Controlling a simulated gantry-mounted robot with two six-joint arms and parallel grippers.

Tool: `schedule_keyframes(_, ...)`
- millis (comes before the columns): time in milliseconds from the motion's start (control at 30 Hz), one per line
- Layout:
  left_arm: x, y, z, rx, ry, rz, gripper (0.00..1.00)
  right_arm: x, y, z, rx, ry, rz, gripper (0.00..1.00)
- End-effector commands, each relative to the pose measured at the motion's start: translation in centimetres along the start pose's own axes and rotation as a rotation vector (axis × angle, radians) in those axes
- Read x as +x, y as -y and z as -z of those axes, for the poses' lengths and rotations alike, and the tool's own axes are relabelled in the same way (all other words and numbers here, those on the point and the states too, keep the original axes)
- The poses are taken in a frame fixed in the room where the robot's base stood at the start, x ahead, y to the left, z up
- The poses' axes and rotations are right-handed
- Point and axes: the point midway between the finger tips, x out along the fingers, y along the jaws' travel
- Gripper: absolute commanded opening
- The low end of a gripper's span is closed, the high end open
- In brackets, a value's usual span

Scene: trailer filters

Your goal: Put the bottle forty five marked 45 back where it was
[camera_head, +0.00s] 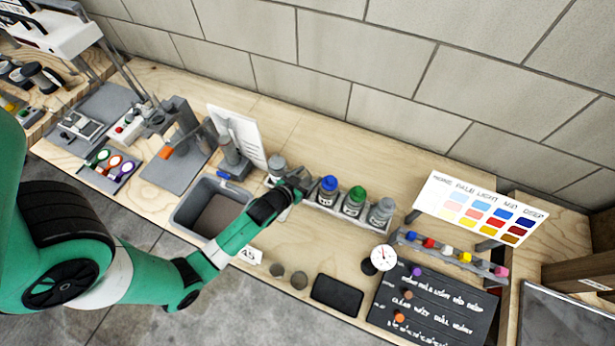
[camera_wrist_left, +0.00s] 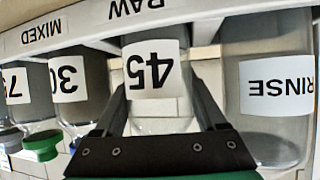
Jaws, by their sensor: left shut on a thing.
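My left gripper (camera_head: 297,187) is at the bottle rack (camera_head: 312,205), between a grey-capped bottle (camera_head: 277,167) and a blue-capped bottle (camera_head: 327,188). In the left wrist view, which shows the labels upside down, the gripper (camera_wrist_left: 158,90) is shut on the bottle marked 45 (camera_wrist_left: 152,72). The RINSE bottle (camera_wrist_left: 270,85) is on one side of it and the bottle marked 30 (camera_wrist_left: 72,82) on the other. The base of 45 is at the rack rail marked RAW (camera_wrist_left: 135,12); I cannot tell if it is fully seated. The head view mostly hides this bottle. My right gripper is not in view.
Green-capped (camera_head: 354,200) and grey-capped (camera_head: 381,211) bottles stand farther right in the rack. A grey bin (camera_head: 180,215) is left of my forearm. A dial (camera_head: 384,258) stands right.

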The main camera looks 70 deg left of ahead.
Motion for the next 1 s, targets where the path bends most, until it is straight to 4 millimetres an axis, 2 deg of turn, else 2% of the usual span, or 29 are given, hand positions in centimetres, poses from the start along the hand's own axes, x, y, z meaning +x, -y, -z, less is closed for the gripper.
schedule_keyframes(233, 0.2, 0.0, -0.2, 0.0, -0.003, 0.0, 0.0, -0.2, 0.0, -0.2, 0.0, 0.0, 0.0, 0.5)
schedule_keyframes(267, 0.1, 0.0, -0.1, 0.0, -0.001, 0.0, 0.79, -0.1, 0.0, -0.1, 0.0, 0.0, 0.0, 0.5)
schedule_keyframes(300, 0.1, 0.0, -0.1, -0.001, -0.001, 0.0, 0.86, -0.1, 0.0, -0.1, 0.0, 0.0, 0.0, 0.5)
schedule_keyframes(667, -0.2, 0.0, 0.4, -0.001, -0.001, 0.0, 0.86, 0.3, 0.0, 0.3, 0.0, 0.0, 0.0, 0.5)
schedule_keyframes(767, -1.6, 0.0, 0.2, -0.001, 0.001, -0.001, 0.86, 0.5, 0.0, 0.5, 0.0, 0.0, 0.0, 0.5)
schedule_keyframes(1000, -7.4, -0.1, 0.2, 0.002, 0.002, -0.002, 0.86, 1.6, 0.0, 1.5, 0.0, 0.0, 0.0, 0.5)
